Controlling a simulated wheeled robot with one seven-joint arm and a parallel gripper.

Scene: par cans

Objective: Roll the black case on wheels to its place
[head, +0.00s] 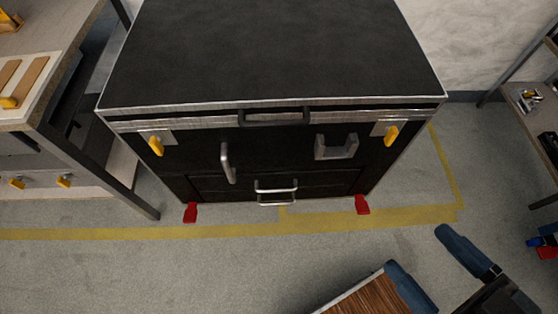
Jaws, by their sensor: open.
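The black case on wheels (270,50) stands upright in the upper middle of the head view, with a dark flat top and a metal rim. Its front carries a black bar handle (274,117), metal handles and two yellow levers (156,146). Red pedals (190,212) show at its lower front corners. Its wheels are hidden. What looks like my gripper (415,248), with two spaced blue fingers, is at the lower right. It is open and apart from the case. Its lower part is cut off by the picture edge.
Yellow floor tape (150,232) runs in front of the case and along its right. A workbench (55,103) stands close on the left. A wood-topped thing (372,298) is at the bottom. A shelf (535,105) stands right. Bare floor (150,275) lies at the lower left.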

